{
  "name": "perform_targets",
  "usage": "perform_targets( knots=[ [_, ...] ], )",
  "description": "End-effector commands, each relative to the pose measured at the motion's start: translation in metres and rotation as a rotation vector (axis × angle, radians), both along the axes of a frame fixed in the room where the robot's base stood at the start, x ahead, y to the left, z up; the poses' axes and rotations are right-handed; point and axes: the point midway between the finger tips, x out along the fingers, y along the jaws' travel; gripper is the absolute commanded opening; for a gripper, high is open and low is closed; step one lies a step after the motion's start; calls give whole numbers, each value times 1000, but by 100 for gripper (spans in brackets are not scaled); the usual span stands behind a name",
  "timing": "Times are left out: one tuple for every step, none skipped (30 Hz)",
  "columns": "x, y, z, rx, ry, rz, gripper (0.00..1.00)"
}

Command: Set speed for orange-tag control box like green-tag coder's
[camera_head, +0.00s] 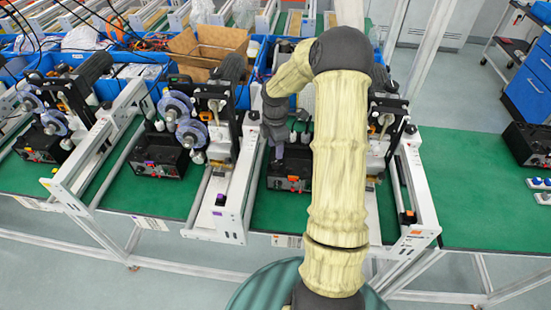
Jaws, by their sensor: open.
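The control box with an orange tag (291,180) is a black box on the green bench, partly hidden behind my arm. My gripper (279,153) points down just above the top of this box, by its left part. It is open, and its fingertips are small and dark here, so I cannot tell whether they touch a knob. Another black control box with a purple tag (158,162) stands to the left. I cannot make out a green tag.
White coder frames (225,205) with reels divide the green bench (480,215). Blue bins (140,75) and a cardboard box (208,50) stand behind. A black box (528,143) sits at the right end. The bench right of my arm is mostly clear.

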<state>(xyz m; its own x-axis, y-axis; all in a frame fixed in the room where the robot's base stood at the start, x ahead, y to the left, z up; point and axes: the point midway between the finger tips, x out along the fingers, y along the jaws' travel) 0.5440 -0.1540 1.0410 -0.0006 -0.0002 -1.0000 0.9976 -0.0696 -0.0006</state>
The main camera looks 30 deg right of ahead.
Motion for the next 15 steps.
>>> perform_targets(
  knots=[
    [-1, 1, -9, 1, 4, 1, 45],
    [-1, 1, -14, 2, 5, 2, 45],
    [-1, 1, -21, 2, 4, 2, 45],
    [-1, 1, -26, 1, 4, 2, 45],
    [-1, 1, -32, 1, 4, 2, 45],
    [-1, 1, -39, 1, 4, 1, 45],
    [-1, 1, -44, 1, 4, 1, 45],
    [-1, 1, -48, 2, 3, 1, 45],
    [0, 1, -54, 1, 3, 1, 45],
    [0, 1, -57, 0, 3, 1, 45],
    [0, 1, -61, 0, 2, 2, 45],
    [0, 0, -64, 0, 1, 1, 45],
    [0, 0, -66, 0, 1, 1, 45],
    [0, 0, -68, 0, 1, 1, 45],
    [0, 0, -69, 0, 0, 1, 45]
  ],
)
